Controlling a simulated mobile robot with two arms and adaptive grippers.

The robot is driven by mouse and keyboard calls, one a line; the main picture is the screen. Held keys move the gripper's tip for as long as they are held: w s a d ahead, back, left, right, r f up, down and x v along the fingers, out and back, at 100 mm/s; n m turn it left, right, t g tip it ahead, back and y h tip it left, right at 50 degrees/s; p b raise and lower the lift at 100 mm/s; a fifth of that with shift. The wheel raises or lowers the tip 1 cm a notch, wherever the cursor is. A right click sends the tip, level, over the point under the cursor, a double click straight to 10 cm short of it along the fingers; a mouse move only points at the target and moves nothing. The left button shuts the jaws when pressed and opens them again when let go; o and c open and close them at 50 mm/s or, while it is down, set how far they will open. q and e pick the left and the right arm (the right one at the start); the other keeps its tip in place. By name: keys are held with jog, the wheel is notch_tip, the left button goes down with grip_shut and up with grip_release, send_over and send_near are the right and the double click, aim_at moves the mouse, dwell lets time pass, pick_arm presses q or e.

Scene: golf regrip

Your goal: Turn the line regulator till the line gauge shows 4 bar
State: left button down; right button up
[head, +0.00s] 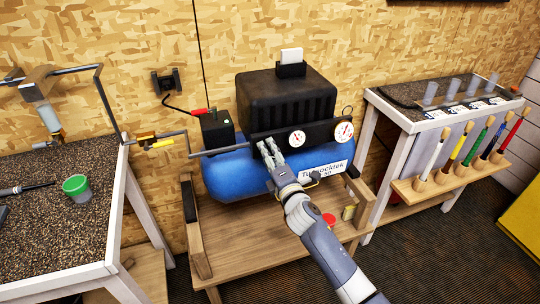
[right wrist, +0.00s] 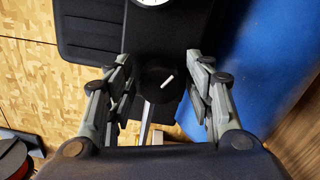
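The blue compressor tank (head: 235,175) stands on a wooden bench and carries a black panel (head: 318,134) with two white round gauges. The smaller left gauge (head: 297,140) is closest to my right gripper; the other gauge (head: 344,132) is at the panel's right. Their readings are too small to tell. A black round knob (right wrist: 155,84) with a white mark shows in the right wrist view, below a gauge (right wrist: 152,2) cut off by the top edge. My right gripper (right wrist: 160,62) is open, its fingers apart on both sides of the knob. In the head view this gripper (head: 267,148) hides the knob.
A black motor cover (head: 287,95) rises behind the panel. A grey pipe (head: 220,151) runs left from the panel. A red cap (head: 329,219) lies on the bench (head: 265,245).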

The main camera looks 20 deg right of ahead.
dwell(0.3)
jog(key=s, duration=1.2)
jog(key=shift+d, duration=0.3)
jog(key=shift+f, duration=0.1)
jog(key=s+d+f+m+g, duration=0.1)
jog(key=s+f+m+g, duration=0.25)
jog(key=f, duration=0.85)
jog(key=s+f+m+g, duration=0.2)
jog(key=s+f, duration=0.2)
jog(key=f, duration=0.7)
jog(key=s+d+f+m+g, duration=0.1)
jog(key=s+f+m+g, duration=0.25)
jog(key=f, duration=0.85)
jog(key=s+f+m+g+h, duration=0.1)
jog(key=s+f+m+g, duration=0.25)
jog(key=s+f, duration=1.05)
jog(key=s+f+m+g, duration=0.2)
jog(key=s+f+m, duration=0.1)
jog(key=s, duration=0.9)
jog(key=s+f+m+g, duration=0.2)
jog(key=s+f, duration=0.3)
jog(key=s, duration=0.6)
jog(key=shift+s+d+m+g, duration=0.35)
jog(key=shift+d+m, duration=0.1)
jog(key=shift+m, duration=0.4)
